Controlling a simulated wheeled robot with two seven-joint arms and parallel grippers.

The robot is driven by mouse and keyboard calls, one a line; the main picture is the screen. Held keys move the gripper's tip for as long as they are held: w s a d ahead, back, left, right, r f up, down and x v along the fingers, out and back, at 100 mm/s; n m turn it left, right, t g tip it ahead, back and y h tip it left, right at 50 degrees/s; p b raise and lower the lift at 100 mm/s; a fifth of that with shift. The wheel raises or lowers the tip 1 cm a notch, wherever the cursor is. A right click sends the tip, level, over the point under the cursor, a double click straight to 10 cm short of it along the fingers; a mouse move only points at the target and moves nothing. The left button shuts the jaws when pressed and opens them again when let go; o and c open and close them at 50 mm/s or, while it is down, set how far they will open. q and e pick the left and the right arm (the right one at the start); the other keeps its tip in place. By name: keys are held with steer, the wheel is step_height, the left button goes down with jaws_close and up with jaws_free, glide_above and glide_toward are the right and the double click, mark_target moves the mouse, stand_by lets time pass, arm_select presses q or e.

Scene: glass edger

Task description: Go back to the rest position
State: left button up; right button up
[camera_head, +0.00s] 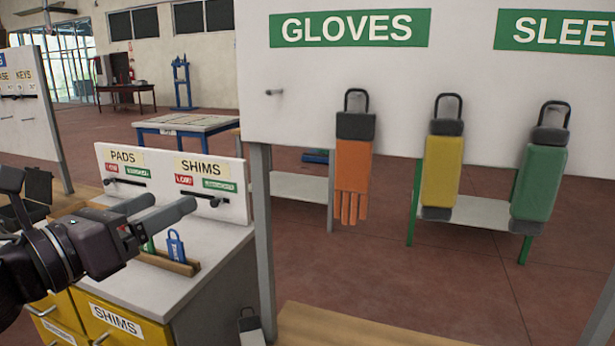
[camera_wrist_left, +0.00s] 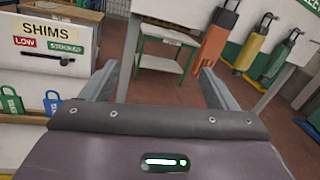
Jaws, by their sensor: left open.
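My left gripper (camera_head: 163,208) comes in from the left in the head view, over the counter with the PADS and SHIMS panel. Its two grey fingers are apart with nothing between them. In the left wrist view the fingers of the left gripper (camera_wrist_left: 155,85) also stand wide apart and empty. My right gripper is in neither view.
The PADS and SHIMS panel (camera_head: 170,183) stands close behind the left fingers. A blue tag (camera_head: 176,246) stands in a wooden holder below them. An orange glove (camera_head: 352,175), a yellow sleeve (camera_head: 442,170) and a green sleeve (camera_head: 540,180) hang at right.

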arm_select(q)
steer(key=w+a+f+n+g+y, duration=0.15)
steer(key=f+n+y, duration=0.35)
steer(key=f+n, duration=0.8)
steer(key=a+f+n+g+y, duration=0.1)
steer(key=a+f+n+y, duration=0.3)
steer(key=f+n, duration=0.85)
steer(key=s+d+f+n+g, duration=0.3)
steer(key=s+f+n+g, duration=0.25)
steer(key=s+f, duration=0.3)
steer(key=s+d+f+n+g, duration=0.3)
steer(key=s+f+n+g, duration=0.1)
steer(key=s+f+n, duration=0.4)
step_height(320, 180, down, 32)
steer(key=s+m+g, duration=0.1)
steer(key=s+g, duration=0.1)
steer(key=s+a+f, duration=0.1)
steer(key=s+f, duration=0.7)
steer(key=s, duration=0.1)
steer(key=s+a+f, duration=0.2)
steer(key=s+f, duration=0.7)
steer(key=s, duration=0.1)
steer(key=shift+s+a+f+g+y, duration=0.15)
steer(key=shift+a+f+g+y, duration=0.1)
steer(key=shift+g+y, duration=0.15)
